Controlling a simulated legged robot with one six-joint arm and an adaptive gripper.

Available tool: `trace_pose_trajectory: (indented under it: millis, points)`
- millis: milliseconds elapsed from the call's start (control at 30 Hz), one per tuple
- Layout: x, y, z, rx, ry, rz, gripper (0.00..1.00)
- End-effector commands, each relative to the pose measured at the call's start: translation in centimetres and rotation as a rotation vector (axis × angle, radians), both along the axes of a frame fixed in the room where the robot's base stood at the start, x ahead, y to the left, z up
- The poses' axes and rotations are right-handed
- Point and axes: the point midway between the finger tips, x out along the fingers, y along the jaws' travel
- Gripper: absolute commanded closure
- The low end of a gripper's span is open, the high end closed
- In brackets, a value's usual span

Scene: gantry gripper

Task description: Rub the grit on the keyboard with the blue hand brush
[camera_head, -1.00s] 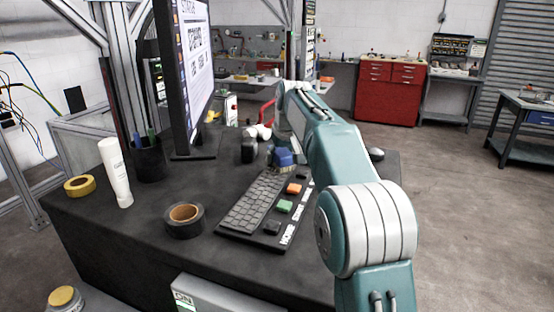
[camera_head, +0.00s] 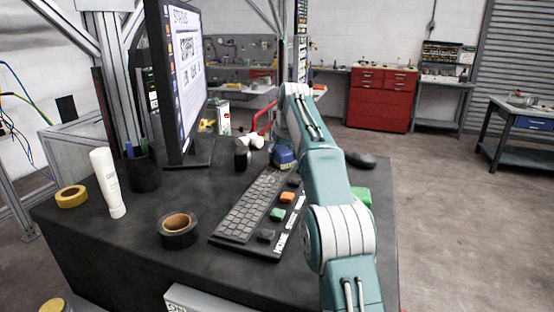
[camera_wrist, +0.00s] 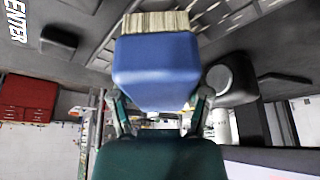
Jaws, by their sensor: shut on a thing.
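The keyboard (camera_head: 246,207) lies on the dark desk, with orange, green and black keys along its right side. Grit on it is too small to make out. The blue hand brush (camera_head: 284,156) is at the keyboard's far end. In the wrist view the blue brush (camera_wrist: 156,70) shows its pale bristles pointing at the keyboard surface, which appears inverted at the top. My gripper (camera_wrist: 158,112) is shut on the brush body, one finger on each side. In the head view my arm hides the gripper. I cannot tell whether the bristles touch the keys.
A monitor (camera_head: 180,80) stands at the desk's back left. A black tape roll (camera_head: 178,231), white bottle (camera_head: 107,183), yellow tape roll (camera_head: 71,196) and pen cup (camera_head: 142,171) are left of the keyboard. A mouse (camera_head: 361,160) and green object (camera_head: 362,196) are right of my arm.

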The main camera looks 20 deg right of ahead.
Motion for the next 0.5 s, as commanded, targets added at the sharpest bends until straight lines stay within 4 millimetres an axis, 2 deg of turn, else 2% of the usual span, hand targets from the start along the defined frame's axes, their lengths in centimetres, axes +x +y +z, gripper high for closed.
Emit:
trace_pose_trajectory:
  millis: [33,233,267,300,500]
  points:
    - [0.3,-0.2,-0.6,0.0,0.006,-0.001,0.76]
    - [0.3,-0.2,-1.0,0.002,0.012,0.0,0.76]
    - [0.2,-0.2,-1.0,0.002,0.012,0.0,0.75]
    - [0.0,-0.1,-1.0,0.002,0.012,0.0,0.81]
    - [-1.4,0.9,-1.2,0.002,0.015,0.0,0.82]
